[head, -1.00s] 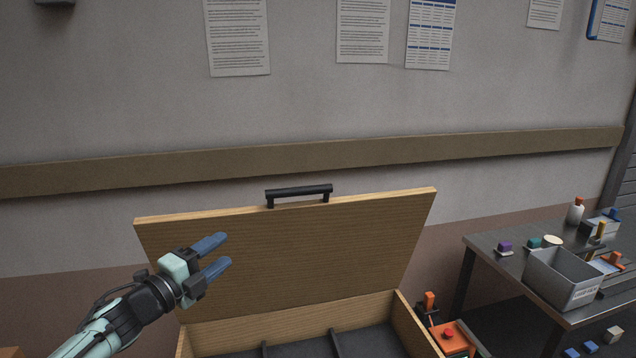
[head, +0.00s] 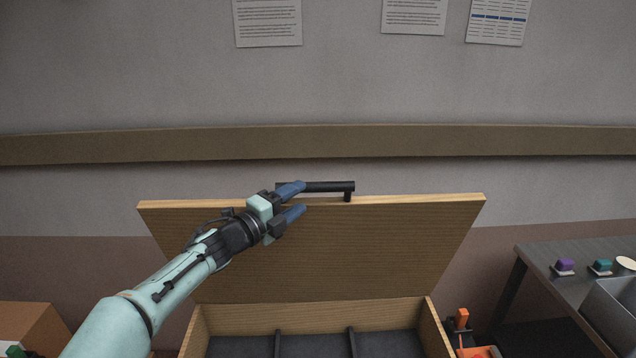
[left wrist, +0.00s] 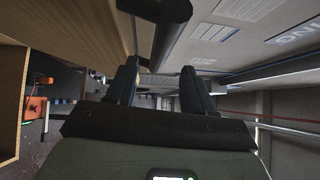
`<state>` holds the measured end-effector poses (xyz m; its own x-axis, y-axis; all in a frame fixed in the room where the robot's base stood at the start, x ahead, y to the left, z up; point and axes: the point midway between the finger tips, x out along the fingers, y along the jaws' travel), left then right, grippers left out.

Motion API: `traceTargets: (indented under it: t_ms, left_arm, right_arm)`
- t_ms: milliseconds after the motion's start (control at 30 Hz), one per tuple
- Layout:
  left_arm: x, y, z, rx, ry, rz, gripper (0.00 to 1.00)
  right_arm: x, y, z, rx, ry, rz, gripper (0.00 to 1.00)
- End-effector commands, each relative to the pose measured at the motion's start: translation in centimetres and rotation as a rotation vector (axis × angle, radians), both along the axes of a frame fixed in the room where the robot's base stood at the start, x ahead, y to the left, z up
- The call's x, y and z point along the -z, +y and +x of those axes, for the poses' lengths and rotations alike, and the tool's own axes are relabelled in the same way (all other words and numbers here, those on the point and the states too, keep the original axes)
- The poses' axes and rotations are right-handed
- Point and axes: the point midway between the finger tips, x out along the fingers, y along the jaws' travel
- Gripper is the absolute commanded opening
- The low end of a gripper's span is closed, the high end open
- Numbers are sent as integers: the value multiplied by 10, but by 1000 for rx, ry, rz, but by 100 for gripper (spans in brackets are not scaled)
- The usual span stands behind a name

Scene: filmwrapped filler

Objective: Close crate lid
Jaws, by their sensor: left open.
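The wooden crate (head: 438,331) stands in front of the wall with its dark, divided inside showing. Its lid (head: 385,240) is raised and leans back, with a black bar handle (head: 330,187) on its top edge. My left gripper (head: 299,199) is open at the left part of the handle, its blue fingers overlapping the handle's left end in the head view. In the left wrist view, the dark handle (left wrist: 166,45) lies ahead between the two fingertips (left wrist: 160,78), and the lid (left wrist: 95,25) is at the left. I cannot tell whether the fingers touch the handle. My right gripper is not in view.
A grey table (head: 550,250) at the right holds a grey bin (head: 612,312) and small coloured items. An orange-red object (head: 475,351) is on the floor right of the crate. A cardboard box (head: 35,325) is at the left. A wall rail (head: 450,140) runs behind the lid.

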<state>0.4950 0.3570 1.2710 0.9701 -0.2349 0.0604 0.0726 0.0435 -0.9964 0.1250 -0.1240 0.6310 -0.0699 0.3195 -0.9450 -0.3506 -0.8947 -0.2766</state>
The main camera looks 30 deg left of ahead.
Motion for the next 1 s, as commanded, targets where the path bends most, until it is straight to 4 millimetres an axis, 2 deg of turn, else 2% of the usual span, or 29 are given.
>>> traceTargets:
  t_ms: [33,100,300,500,767,833,933,1000]
  left_arm:
    - [-4,-4,13,3,0,1,53]
    - [-5,-7,27,2,0,2,53]
    - [-6,-14,57,0,0,1,53]
    - [-6,-17,70,-1,-1,1,53]
    - [-5,-17,70,-1,0,0,53]
    - [-5,-17,70,-1,0,0,36]
    - [-5,-17,70,-1,0,0,4]
    - [-5,-17,70,-1,0,0,0]
  right_arm:
    - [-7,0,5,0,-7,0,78]
    - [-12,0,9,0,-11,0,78]
    - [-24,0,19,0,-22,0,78]
    - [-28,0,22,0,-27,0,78]
    - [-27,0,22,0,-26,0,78]
    - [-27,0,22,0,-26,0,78]
    - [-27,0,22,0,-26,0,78]
    - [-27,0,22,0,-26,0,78]
